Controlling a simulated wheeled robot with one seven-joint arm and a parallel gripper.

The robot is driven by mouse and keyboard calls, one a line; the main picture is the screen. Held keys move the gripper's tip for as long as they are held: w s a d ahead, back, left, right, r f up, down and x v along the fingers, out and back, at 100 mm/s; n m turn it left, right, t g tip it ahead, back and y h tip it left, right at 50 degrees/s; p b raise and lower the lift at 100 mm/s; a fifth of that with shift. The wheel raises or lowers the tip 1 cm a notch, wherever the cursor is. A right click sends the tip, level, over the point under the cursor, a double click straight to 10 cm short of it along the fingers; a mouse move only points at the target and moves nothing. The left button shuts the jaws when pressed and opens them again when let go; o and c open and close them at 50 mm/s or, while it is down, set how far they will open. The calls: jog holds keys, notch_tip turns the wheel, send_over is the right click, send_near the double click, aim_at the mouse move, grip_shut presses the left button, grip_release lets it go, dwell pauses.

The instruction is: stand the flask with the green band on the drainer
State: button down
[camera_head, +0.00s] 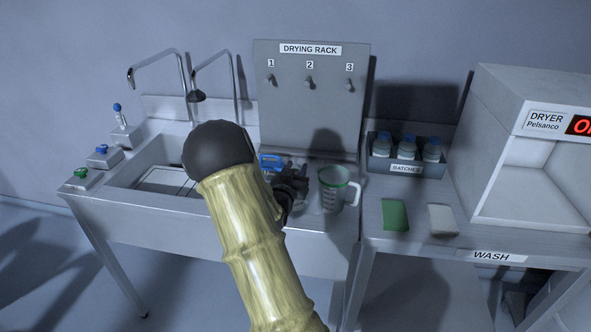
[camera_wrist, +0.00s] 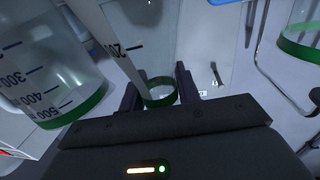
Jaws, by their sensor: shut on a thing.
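My gripper (camera_head: 291,186) is low over the metal sink unit, right of the basin and beside the clear jug. In the wrist view my gripper (camera_wrist: 158,92) is shut on a clear glass vessel with a green band (camera_wrist: 160,82), the flask. In the head view my arm and gripper hide most of this flask. The drainer is not marked by a label; a metal surface (camera_head: 313,222) lies right of the basin, below the drying rack panel (camera_head: 337,98).
A graduated jug with green rim (camera_head: 335,190) stands close right of my gripper; it also shows in the wrist view (camera_wrist: 50,75). Another green-banded vessel (camera_wrist: 302,35) is at right there. A blue-rimmed vessel (camera_head: 269,161) is behind my gripper. Bottles (camera_head: 406,147), sponges (camera_head: 395,214) and dryer (camera_head: 530,150) are right.

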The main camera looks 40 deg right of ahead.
jog(key=shift+f, duration=0.2)
jog(key=c, duration=1)
grip_release()
jog(key=shift+r, duration=0.2)
jog(key=b+v, duration=0.1)
jog(key=v, duration=1.1)
jog(key=shift+b, duration=0.4)
jog(key=shift+w, duration=0.1)
